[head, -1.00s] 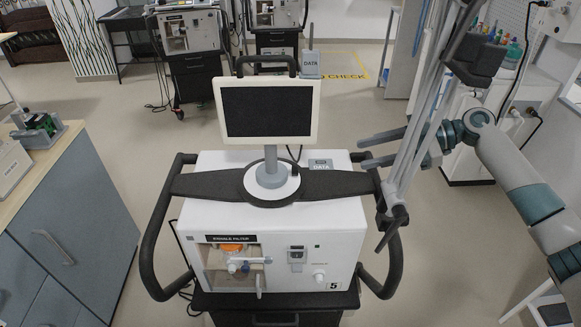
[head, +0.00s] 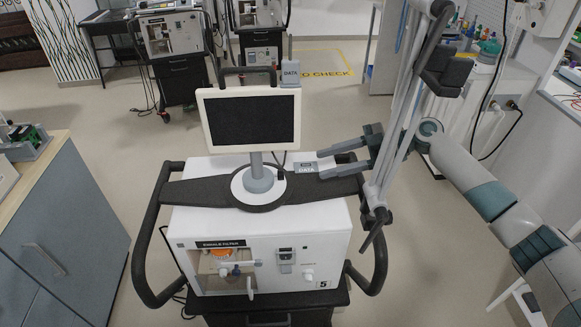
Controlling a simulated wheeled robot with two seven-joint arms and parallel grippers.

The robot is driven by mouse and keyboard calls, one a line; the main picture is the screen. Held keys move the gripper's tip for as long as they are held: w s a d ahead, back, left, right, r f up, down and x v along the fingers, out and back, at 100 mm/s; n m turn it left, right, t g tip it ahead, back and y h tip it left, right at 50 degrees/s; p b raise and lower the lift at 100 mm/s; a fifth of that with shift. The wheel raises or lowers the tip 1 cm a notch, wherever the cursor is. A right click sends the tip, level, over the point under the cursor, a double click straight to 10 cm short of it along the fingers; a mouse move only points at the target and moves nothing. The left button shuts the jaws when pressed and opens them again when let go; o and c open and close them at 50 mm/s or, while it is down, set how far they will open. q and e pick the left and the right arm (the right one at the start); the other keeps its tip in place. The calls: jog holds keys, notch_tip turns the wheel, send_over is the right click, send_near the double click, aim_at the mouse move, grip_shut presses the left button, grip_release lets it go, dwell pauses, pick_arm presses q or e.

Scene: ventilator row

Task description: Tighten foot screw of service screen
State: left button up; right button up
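The service screen (head: 250,122) has a dark display in a white frame. It stands upright on a grey post with a round white foot (head: 240,190) on top of the ventilator (head: 330,222). I cannot clearly make out the foot screw; a small dark part (head: 281,172) shows at the right of the foot. My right gripper (head: 313,163) is open, its two grey fingers pointing left over the ventilator's right top, apart from the screen post. Nothing shows between the fingers. My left gripper is not in view.
The jointed support arm (head: 391,130) stands just right of the ventilator, close to my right gripper. A black handle (head: 146,240) curves round the left side. A cabinet (head: 65,225) stands at left.

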aim_at(291, 183)
jog(key=p+x, duration=0.4)
jog(key=x, duration=0.5)
jog(key=shift+w+a, duration=0.1)
jog(key=shift+a, duration=0.25)
jog(key=shift+a+f, duration=0.3)
jog(key=shift+a, duration=0.2)
grip_shut()
